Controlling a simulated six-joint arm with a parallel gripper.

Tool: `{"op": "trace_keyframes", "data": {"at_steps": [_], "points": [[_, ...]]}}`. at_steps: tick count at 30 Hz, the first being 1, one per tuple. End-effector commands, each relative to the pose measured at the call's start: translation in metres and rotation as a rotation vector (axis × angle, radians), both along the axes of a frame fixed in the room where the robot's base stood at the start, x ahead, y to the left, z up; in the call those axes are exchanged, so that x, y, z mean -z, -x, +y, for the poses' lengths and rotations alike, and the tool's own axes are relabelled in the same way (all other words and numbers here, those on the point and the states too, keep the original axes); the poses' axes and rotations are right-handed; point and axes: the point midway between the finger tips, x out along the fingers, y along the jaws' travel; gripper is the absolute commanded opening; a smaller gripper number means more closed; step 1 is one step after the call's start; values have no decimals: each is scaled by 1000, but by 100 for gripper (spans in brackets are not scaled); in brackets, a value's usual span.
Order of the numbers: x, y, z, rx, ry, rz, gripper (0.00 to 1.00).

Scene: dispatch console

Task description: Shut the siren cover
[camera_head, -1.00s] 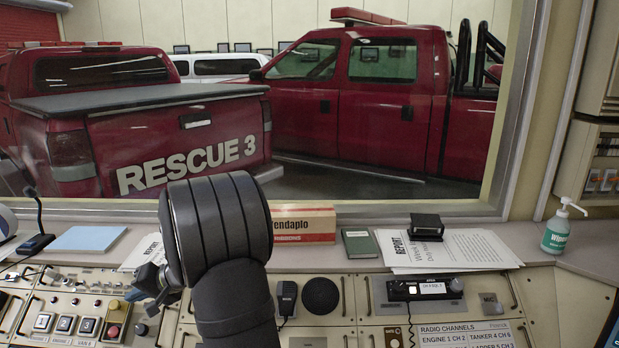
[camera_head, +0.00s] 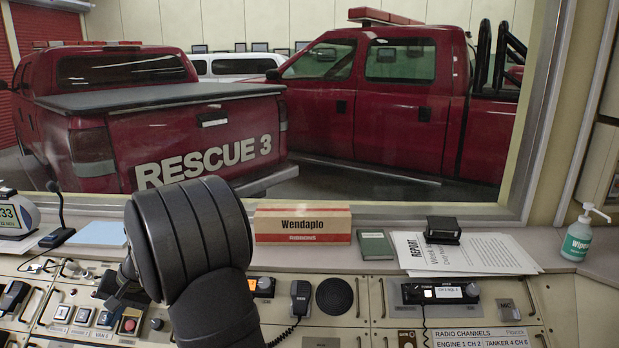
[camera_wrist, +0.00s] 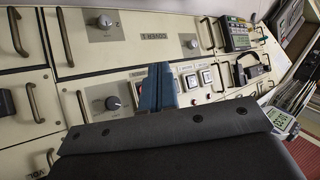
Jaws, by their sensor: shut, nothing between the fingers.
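My gripper (camera_wrist: 158,88) shows in the wrist view as narrow, dark blue fingers pressed together, empty, in front of the cream console panel and its row of square push buttons. In the head view only part of my gripper (camera_head: 120,287) shows, to the left of my dark forearm, over the left part of the console. A red round button (camera_head: 130,325) sits on the panel just below it. I cannot tell whether my gripper touches anything.
The console (camera_head: 340,330) carries a round speaker (camera_head: 334,296), a handset (camera_head: 300,298) and a radio (camera_head: 440,293). Drawer handles (camera_wrist: 64,38) stick out in the wrist view.

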Motion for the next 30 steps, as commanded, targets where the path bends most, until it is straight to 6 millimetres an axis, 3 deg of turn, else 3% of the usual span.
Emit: {"op": "trace_keyframes", "data": {"at_steps": [15, 29, 30], "points": [[-8, 15, 11, 37, 230, -78, 0], [-10, 15, 12, 52, 262, -95, 0], [-10, 15, 11, 52, 262, -95, 4]]}}
